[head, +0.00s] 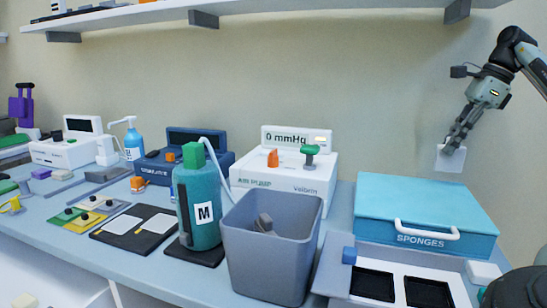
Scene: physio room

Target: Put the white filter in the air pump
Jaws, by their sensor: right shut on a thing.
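My right gripper (456,143) is raised in front of the wall at the right, above the blue sponge box. It is shut on a thin white square piece, which looks like the white filter (450,160), hanging from the fingertips and clear of everything below. The air pump (280,184) is a white box at the back middle of the counter, with an orange part and a green knob on top and a "0 mmHg" display behind. The gripper is well to the right of the pump. The pump's lower front is hidden by a grey bin. My left gripper is not in view.
The grey bin (265,262) and a teal bottle (197,207) marked M stand in front of the pump. The blue sponge box (420,208) is to its right. A shelf (280,7) runs overhead. A tray with black recesses (338,282) lies at the front right.

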